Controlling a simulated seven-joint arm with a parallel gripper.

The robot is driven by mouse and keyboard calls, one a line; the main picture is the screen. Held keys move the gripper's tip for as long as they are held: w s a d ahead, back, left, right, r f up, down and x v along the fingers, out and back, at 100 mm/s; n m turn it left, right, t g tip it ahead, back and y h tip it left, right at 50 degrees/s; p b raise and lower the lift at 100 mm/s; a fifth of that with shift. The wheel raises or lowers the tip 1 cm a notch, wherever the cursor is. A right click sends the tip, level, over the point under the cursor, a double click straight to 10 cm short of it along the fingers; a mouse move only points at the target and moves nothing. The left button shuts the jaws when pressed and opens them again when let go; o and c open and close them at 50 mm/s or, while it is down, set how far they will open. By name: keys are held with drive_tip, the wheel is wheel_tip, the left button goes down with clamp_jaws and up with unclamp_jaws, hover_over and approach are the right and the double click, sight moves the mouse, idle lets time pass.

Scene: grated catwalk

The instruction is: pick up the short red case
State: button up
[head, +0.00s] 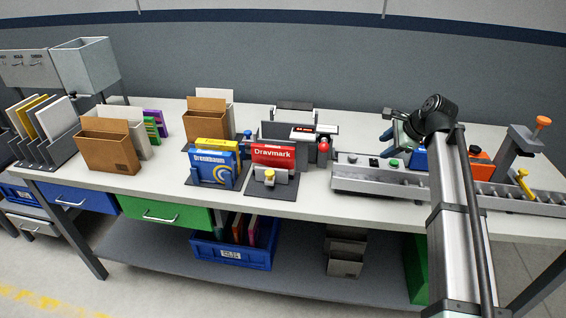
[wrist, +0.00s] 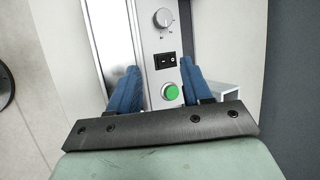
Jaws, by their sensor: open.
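A red case (head: 273,155) with "Drawmark" in white on its front stands upright in a dark holder (head: 262,190) near the middle of the bench. A small yellow-topped clamp piece (head: 269,177) sits in front of its lower part. My gripper (head: 386,145) is to the right of the red case, above the grey machine, and is apart from the case. In the wrist view my gripper (wrist: 160,84) shows two blue fingers spread apart, with nothing between them; the machine's green button (wrist: 172,92) shows beyond. The red case is not in the wrist view.
A blue box (head: 212,167) and a yellow box stand left of the red case. A scanner-like device (head: 324,146) is close on its right. The grey conveyor machine (head: 375,180) fills the right side, with an orange-red item (head: 481,156) on it. Brown file holders (head: 108,152) stand left.

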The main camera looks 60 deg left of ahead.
drive_tip(key=s+a+r+g+h, duration=0.2)
drive_tip(key=s+a+r, duration=0.2)
drive_tip(key=s+a, duration=0.6)
drive_tip(key=m+g+h, duration=0.2)
approach(274, 147)
drive_tip(key=x, duration=1.2)
drive_tip(key=shift+a+f, duration=0.2)
drive_tip(key=shift+a, duration=0.05)
drive_tip(key=shift+f, duration=0.2)
clamp_jaws()
